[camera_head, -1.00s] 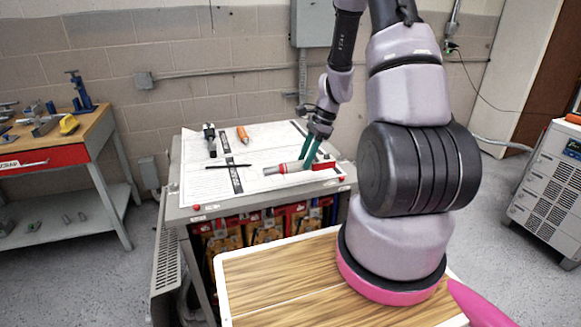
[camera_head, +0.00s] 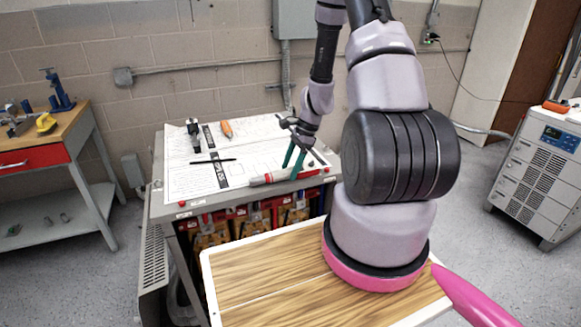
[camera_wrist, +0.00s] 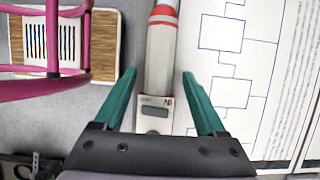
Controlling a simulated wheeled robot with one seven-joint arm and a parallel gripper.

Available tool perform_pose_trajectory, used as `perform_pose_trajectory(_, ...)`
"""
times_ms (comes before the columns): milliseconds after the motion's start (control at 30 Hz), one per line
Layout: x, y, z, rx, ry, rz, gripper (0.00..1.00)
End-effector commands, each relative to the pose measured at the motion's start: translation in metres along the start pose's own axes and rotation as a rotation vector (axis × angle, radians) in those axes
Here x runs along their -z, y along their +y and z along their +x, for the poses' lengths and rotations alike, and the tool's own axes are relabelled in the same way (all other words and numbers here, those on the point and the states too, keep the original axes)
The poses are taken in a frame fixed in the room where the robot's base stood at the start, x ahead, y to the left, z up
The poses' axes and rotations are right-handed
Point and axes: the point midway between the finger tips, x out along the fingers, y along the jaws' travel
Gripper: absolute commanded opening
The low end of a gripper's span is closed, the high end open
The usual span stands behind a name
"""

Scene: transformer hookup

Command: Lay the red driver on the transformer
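A light grey, cylindrical tool with red bands (camera_head: 272,177) lies along the near edge of the paper-covered top of a grey cabinet (camera_head: 160,207). Copper-and-red coil-like units show inside the cabinet, which looks like the transformer. The banded tool seems to be the red driver, but I cannot be sure. My gripper (camera_head: 291,171) is open, its green fingers pointing down at the tool. In the wrist view, the tool (camera_wrist: 160,55) shows between the spread fingers with gaps on both sides. I cannot tell whether they reach down around it. Its far end is partly hidden.
A workbench (camera_head: 75,140) with a vise stands left. A grey instrument cabinet (camera_head: 540,175) stands right.

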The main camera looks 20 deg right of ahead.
Motion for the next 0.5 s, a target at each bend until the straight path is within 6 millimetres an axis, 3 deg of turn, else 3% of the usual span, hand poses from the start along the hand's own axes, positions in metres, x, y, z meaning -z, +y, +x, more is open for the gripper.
perform_pose_trajectory(267, -0.001, -0.001, -0.01, 0.004, 0.0, 0.0, 0.73)
perform_pose_trajectory(500, -0.001, -0.002, -0.058, 0.006, 0.001, -0.002, 0.73)
